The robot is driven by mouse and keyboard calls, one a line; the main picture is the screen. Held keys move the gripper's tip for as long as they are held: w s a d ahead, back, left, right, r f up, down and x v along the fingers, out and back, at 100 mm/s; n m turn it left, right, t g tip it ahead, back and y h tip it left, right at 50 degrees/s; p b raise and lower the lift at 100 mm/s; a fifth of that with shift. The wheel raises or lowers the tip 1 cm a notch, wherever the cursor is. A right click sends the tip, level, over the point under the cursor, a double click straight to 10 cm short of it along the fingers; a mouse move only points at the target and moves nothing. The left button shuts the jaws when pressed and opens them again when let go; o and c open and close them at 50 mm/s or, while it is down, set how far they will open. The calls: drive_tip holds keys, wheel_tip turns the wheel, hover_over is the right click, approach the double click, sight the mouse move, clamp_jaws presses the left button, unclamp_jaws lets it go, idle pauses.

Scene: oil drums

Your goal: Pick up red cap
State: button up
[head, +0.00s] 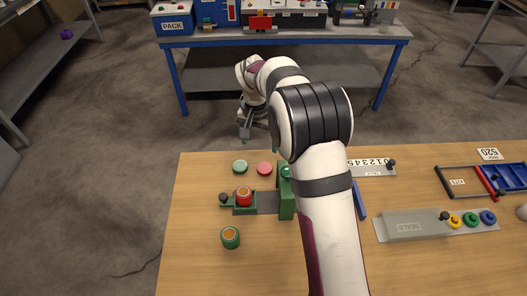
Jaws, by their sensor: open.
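The red cap (264,168) is a small flat disc lying on the wooden table near its far edge. A green cap (240,167) lies just left of it, apart from it. My gripper (246,136) hangs beyond the table's far edge, above and slightly left of the two caps in the picture. It is open and holds nothing that I can see; my arm partly hides it. A red drum (244,198) stands upright in a green holder, nearer than the caps. A green drum (230,238) stands upright on the table below it.
A green block-like fixture (287,196) stands right of the red drum, partly behind my arm. A grey seals tray (418,224), coloured rings (471,220) and a blue tray (507,174) lie at right. The table's left front is clear. A blue workbench (200,42) stands behind.

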sight(265, 168)
drive_tip(key=f, duration=0.4)
drive_tip(key=w+d+f, duration=0.1)
drive_tip(key=f, duration=0.7)
drive_tip(key=shift+w+d+f, duration=0.2)
drive_tip(key=shift+f, duration=0.1)
drive_tip(key=c, duration=1.4)
